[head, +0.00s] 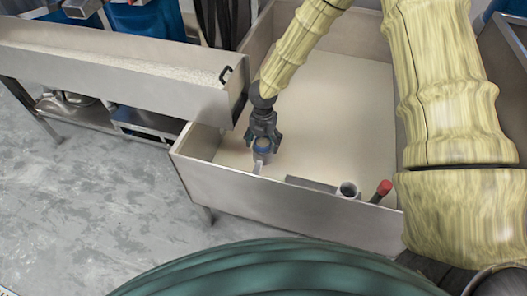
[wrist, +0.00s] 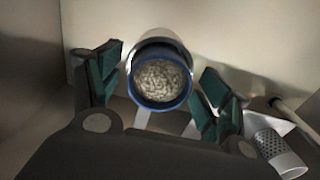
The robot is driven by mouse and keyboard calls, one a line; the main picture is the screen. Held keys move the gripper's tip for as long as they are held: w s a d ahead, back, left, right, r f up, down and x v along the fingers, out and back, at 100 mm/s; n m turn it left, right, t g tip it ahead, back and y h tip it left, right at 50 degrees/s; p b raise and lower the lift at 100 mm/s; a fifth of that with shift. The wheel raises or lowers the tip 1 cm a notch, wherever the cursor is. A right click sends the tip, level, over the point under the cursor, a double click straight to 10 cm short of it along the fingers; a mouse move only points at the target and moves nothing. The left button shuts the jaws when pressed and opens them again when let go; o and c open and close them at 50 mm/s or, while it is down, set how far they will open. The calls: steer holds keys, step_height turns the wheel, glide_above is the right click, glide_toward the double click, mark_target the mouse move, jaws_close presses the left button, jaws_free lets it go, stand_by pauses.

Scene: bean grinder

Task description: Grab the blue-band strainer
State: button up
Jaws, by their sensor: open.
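The blue-band strainer (wrist: 160,82) shows in the wrist view as a metal cup with a blue ring and pale grainy contents or mesh inside. It sits between the two green-padded fingers of my gripper (wrist: 160,92), which are open with a gap on each side. In the head view my gripper (head: 263,139) points down over the strainer (head: 262,155), near the front-left wall of the bin. The fingers partly hide the strainer there. I cannot tell what bears its weight.
A metal bin (head: 335,105) surrounds the strainer; its front wall is close. A perforated metal cylinder (wrist: 277,150) lies right of my gripper. A trough with a black handle (head: 225,74) is at left.

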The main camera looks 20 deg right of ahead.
steer(key=c, duration=1.2)
steer(key=shift+o, duration=0.2)
